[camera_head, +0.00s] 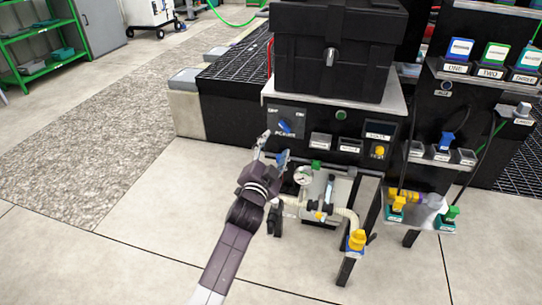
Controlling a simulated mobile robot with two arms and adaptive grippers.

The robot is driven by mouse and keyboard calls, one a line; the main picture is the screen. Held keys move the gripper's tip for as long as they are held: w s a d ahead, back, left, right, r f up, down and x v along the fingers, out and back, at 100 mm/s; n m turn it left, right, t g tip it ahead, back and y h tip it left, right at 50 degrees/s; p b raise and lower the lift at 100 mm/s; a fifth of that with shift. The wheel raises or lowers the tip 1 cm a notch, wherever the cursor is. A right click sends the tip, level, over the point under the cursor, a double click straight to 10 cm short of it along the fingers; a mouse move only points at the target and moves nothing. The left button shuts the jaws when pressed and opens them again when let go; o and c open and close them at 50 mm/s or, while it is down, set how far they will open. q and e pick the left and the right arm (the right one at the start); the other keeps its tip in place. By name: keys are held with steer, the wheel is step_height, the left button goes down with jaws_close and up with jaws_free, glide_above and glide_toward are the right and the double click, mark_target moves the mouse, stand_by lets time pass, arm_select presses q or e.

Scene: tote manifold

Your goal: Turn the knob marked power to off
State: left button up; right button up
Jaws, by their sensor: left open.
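The power knob (285,126) is a small blue handle on the black front panel (318,117), set at a slant. It sits above a label that reads as POWER. OFF is printed to its upper left and ON to its upper right. I cannot tell clearly which end of the handle is the pointer. My left gripper (273,147) is open and empty, just below and left of the knob. Its fingers point up toward the panel and look apart from the knob. My right gripper is not in view.
A black tote (338,50) stands above the panel. A gauge (303,175) and pipe fittings lie below and right of my left gripper. A yellow test button (379,151) is farther right. A rack with coloured connectors (446,142) stands at the right. The floor at left is clear.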

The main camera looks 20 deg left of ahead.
arm_select(q)
steer(key=shift+s, duration=2.05)
